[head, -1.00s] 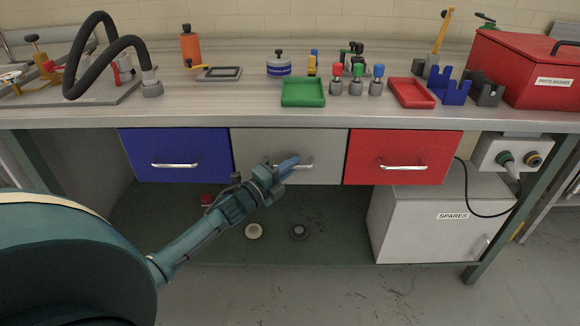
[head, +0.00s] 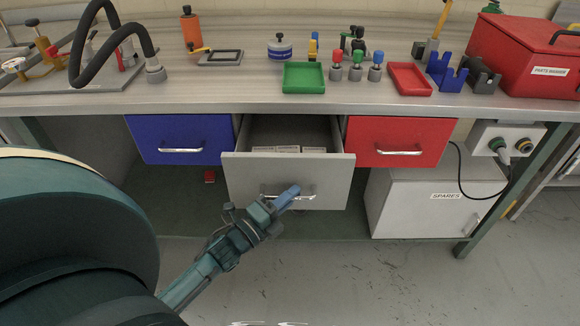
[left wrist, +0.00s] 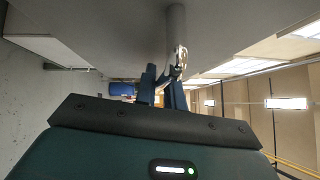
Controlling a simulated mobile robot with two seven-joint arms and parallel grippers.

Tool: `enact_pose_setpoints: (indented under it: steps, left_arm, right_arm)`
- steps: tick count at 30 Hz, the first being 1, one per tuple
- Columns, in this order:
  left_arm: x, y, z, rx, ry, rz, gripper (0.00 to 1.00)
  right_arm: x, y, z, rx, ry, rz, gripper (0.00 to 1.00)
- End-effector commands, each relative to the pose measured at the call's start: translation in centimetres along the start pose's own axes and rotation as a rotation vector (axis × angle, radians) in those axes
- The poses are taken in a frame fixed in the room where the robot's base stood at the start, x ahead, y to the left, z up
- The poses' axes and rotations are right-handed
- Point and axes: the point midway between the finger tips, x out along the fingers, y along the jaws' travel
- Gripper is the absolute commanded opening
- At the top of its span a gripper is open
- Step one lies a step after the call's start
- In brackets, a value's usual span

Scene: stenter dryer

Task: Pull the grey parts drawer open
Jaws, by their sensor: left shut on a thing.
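The grey parts drawer (head: 248,181) stands pulled out from under the bench, between the blue drawer and the red drawer. Its inside shows in the head view, with several pale boxes (head: 276,149) lying in it. My left gripper (head: 289,196) is shut on the drawer's metal handle (head: 306,196) and covers the left part of it. In the left wrist view the blue fingers (left wrist: 163,88) close on the handle bar (left wrist: 178,60). My right gripper is not in view.
The blue drawer (head: 183,133) and the red drawer (head: 399,135) are shut on either side. A white cabinet marked SPARES (head: 420,210) stands under the bench at right. The bench top holds a green tray (head: 304,88) and other items. The floor in front is clear.

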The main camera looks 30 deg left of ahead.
Motion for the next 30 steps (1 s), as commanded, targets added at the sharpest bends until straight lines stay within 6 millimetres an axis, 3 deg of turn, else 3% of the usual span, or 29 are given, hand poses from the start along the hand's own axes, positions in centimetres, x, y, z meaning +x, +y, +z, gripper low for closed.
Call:
enact_pose_setpoints:
  steps: [6, 12, 29, 30]
  left_arm:
    - [-3.2, -1.0, -3.1, -0.003, -0.001, 0.001, 0.00]
    - [-4.8, -1.3, -4.8, 0.000, 0.000, -0.001, 0.00]
    - [-5.4, -1.5, -5.5, 0.002, 0.003, -0.003, 0.00]
    - [-5.4, -1.4, -5.5, 0.002, 0.003, -0.003, 0.14]
  right_arm:
    - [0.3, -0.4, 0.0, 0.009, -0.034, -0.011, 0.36]
    - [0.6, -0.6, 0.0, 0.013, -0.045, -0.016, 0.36]
    - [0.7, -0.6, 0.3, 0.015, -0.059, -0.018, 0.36]
    - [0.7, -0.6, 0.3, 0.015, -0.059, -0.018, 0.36]
